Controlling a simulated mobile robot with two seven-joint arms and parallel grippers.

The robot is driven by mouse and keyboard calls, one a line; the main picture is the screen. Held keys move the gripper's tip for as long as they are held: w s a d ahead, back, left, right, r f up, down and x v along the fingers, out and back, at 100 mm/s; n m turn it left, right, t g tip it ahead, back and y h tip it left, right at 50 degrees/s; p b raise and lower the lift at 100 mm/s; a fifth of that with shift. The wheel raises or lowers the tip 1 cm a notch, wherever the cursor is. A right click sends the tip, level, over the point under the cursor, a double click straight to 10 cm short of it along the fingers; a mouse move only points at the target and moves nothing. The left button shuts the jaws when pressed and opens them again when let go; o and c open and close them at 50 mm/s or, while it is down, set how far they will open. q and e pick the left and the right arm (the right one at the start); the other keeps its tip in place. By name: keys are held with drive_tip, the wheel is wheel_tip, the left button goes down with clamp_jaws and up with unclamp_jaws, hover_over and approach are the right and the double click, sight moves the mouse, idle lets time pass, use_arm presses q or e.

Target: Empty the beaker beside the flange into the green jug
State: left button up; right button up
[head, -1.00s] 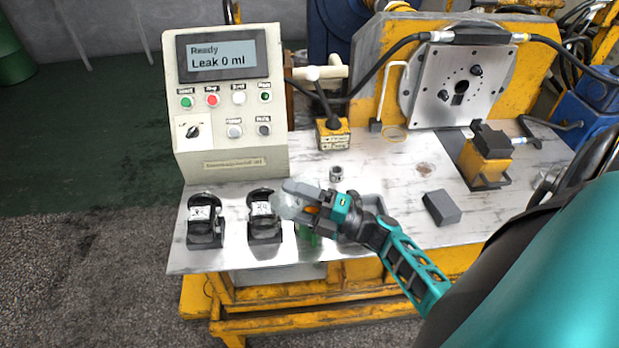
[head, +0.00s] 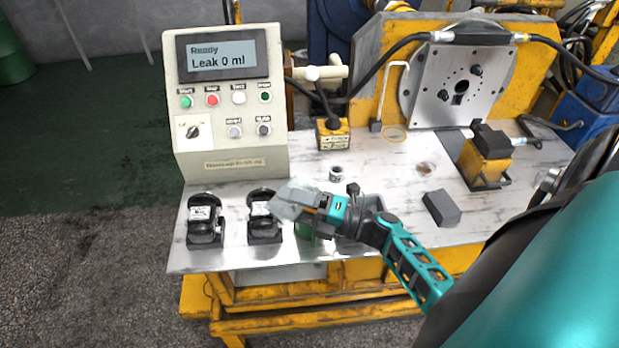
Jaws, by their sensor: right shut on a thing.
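My right gripper (head: 308,200) reaches in from the right over the front of the bench and is shut on a pale, see-through beaker (head: 286,212). The beaker is held tilted, off the bench, partly hidden by the fingers. I cannot tell whether liquid is in it or flowing out. The green jug (head: 306,234) stands at the bench's front edge, just below and right of the beaker, mostly hidden under my gripper and the beaker. The flange (head: 425,88) is a grey metal plate on the yellow stand at the back. My left gripper is not in view.
Two black-and-white devices (head: 205,222) (head: 263,228) stand left of the jug, one close to the beaker. A control box (head: 228,105) reads "Leak 0 ml". A grey block (head: 441,208) and a small metal ring (head: 336,172) lie on the bench (head: 360,165).

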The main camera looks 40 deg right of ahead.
drive_tip(key=shift+s+a+f+n+g, duration=0.15)
drive_tip(key=shift+n+g, duration=0.1)
drive_tip(key=shift+n, duration=0.3)
drive_tip(key=shift+w+a+f+n+g, duration=0.1)
drive_tip(key=shift+n+g, duration=0.15)
drive_tip(key=shift+n, duration=0.3)
drive_tip(key=n+g+h, duration=0.1)
drive_tip(key=n, duration=0.3)
drive_tip(key=shift+h, duration=0.3)
drive_tip(key=r+n+h, duration=0.1)
drive_tip(key=n, duration=0.2)
drive_tip(key=shift+d+r+g+h, duration=0.3)
drive_tip(key=shift+d+r+h, duration=0.05)
drive_tip(key=shift+r+h, duration=0.05)
